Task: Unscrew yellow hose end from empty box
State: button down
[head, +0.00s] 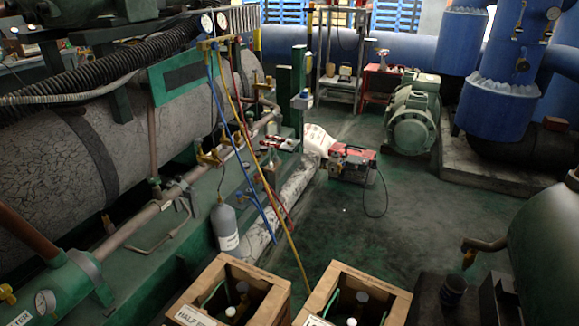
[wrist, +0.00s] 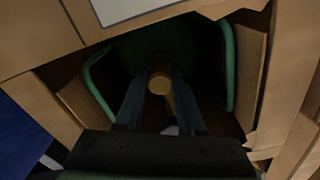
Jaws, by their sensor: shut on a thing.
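In the wrist view, my gripper (wrist: 159,92) reaches down into a cardboard box (wrist: 45,85). Its two fingers are shut on the yellow hose end (wrist: 160,82), whose round face shows between the fingertips. The inside of the box is dark, so the thread and valve under the hose end are hidden. In the head view, the yellow hose (head: 283,226) runs from the gauge manifold down to the right-hand open box (head: 378,290), where its lower end passes out of sight. My gripper does not show in the head view.
Green handles (wrist: 229,65) stand at both sides inside the box, close to my fingers. A second box (head: 212,272), labelled "HALF", stands to the left. A blue hose (head: 240,150) and a red hose hang by a grey cylinder (head: 224,222).

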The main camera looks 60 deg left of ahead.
jog(key=shift+r+p, duration=2.05)
jog(key=shift+r, duration=0.1)
